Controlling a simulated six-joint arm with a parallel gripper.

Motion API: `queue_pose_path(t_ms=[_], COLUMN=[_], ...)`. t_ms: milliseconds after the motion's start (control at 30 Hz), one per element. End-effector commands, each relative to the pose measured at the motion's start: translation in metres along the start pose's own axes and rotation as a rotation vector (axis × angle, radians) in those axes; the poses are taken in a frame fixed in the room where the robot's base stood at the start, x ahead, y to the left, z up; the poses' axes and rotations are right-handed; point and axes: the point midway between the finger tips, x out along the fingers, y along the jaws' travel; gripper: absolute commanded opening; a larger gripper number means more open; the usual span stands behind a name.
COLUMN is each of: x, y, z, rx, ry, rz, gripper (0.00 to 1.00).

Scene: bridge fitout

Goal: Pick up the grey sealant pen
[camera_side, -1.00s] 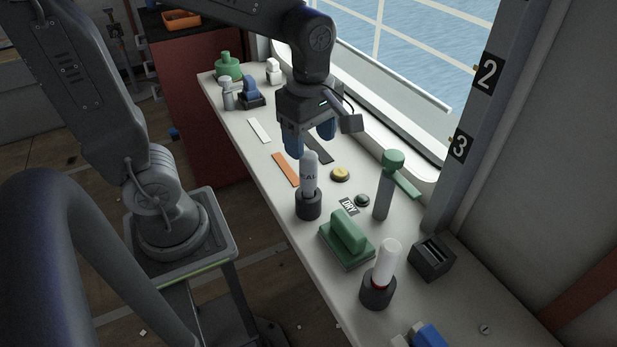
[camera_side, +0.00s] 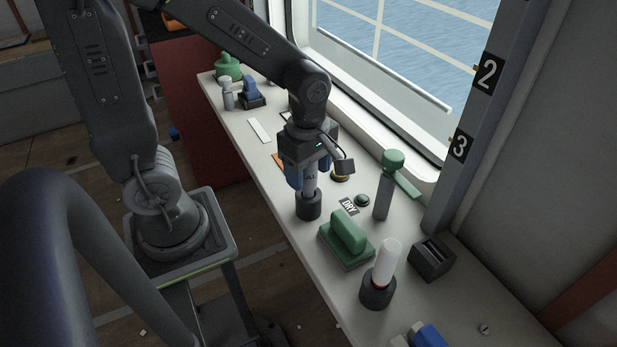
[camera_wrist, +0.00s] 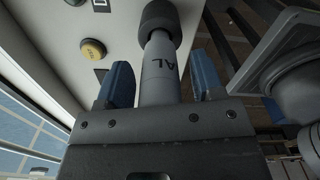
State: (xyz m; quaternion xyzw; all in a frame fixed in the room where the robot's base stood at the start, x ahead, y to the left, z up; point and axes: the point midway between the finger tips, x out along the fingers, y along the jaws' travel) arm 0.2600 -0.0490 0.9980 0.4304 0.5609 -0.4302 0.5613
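The grey sealant pen (camera_side: 309,184) stands upright in a dark round holder (camera_side: 308,206) on the white bench. Lettering ending in "AL" shows on its side, and it also shows in the wrist view (camera_wrist: 160,66). My gripper (camera_side: 309,182) is lowered over the pen from above. Its blue fingers stand on either side of the pen in the wrist view (camera_wrist: 163,88), with a visible gap on both sides. The gripper is open. The pen's upper end is hidden by the gripper body.
A green block tool (camera_side: 346,236), a green-headed grey tool (camera_side: 385,190) and a white pen in a dark holder (camera_side: 377,290) stand nearby. A yellow button (camera_wrist: 93,50) is beside the pen. A window (camera_side: 400,60) borders the bench's far side.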

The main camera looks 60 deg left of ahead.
Motion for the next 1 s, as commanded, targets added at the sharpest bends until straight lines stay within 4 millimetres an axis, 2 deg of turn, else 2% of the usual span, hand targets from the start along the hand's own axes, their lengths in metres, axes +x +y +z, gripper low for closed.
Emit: queue_pose_path(t_ms=[67,500,767,867,1000], x=[0.0,0.0,-0.003,-0.014,-0.041], y=[0.0,0.0,0.001,0.001,0.001], z=[0.0,0.0,0.0,0.0,0.001], rx=[0.0,0.0,0.0,0.0,0.0], ry=[0.0,0.0,-0.001,-0.002,-0.002], rz=[0.0,0.0,0.002,0.006,0.008], gripper=[0.53,0.11,0.11,0.11,0.11])
